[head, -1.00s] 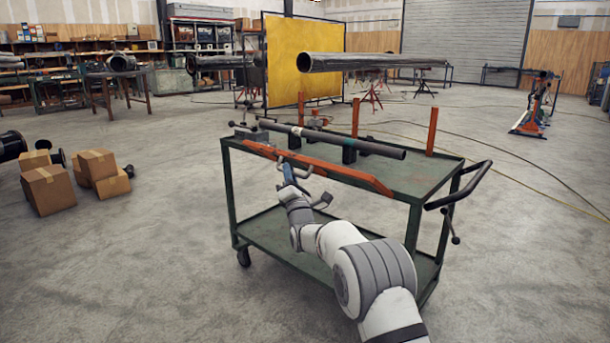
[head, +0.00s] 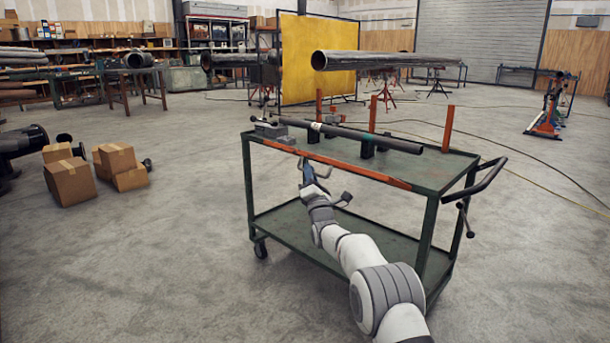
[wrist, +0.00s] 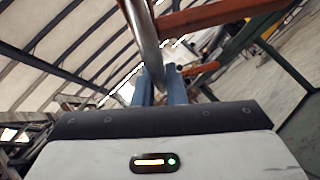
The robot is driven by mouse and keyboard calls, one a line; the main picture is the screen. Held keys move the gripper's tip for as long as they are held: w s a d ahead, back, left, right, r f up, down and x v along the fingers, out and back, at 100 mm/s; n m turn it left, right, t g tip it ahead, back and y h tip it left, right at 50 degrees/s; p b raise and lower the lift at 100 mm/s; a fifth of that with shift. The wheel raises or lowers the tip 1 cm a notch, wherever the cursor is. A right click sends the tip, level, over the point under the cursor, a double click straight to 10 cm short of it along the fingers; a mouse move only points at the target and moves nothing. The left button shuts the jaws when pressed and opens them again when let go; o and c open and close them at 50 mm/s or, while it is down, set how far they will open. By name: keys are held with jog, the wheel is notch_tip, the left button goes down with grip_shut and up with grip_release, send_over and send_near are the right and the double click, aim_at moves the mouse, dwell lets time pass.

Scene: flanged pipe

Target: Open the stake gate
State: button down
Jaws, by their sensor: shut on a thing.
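The cart (head: 278,222) is green, with orange stakes (head: 448,128) standing on its top. The stake gate, an orange bar (head: 365,173), lies low along the cart's front edge. It looks level with the top. My gripper (head: 306,168) is at the front edge, near the bar's left end. In the wrist view, my blue gripper fingers (wrist: 160,85) are shut on a grey metal rod (wrist: 146,38), and orange bars (wrist: 215,13) cross close by on the right. How the rod joins the gate is hidden.
A dark pipe (head: 375,134) rests on blocks on the cart top, beside a grey vise-like block (head: 270,130). A push handle (head: 478,184) sticks out at the cart's right end. Cardboard boxes (head: 70,180) stand on the floor at left. The floor in front is clear.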

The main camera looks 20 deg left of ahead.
jog(key=c, duration=1.8)
grip_release()
jog(key=shift+w+d+r, duration=0.15)
jog(key=shift+w+d, duration=0.05)
jog(key=shift+d, duration=0.2)
jog(key=shift+o, duration=0.2)
jog(key=shift+a, duration=0.1)
jog(key=p+v, duration=0.2)
jog(key=v, duration=0.6)
jog(key=shift+w+a, duration=0.1)
jog(key=shift+a, duration=0.1)
jog(key=s+d+f+b, duration=0.1)
jog(key=d+f+b, duration=0.3)
jog(key=d+f, duration=0.2)
jog(key=shift+d, duration=0.3)
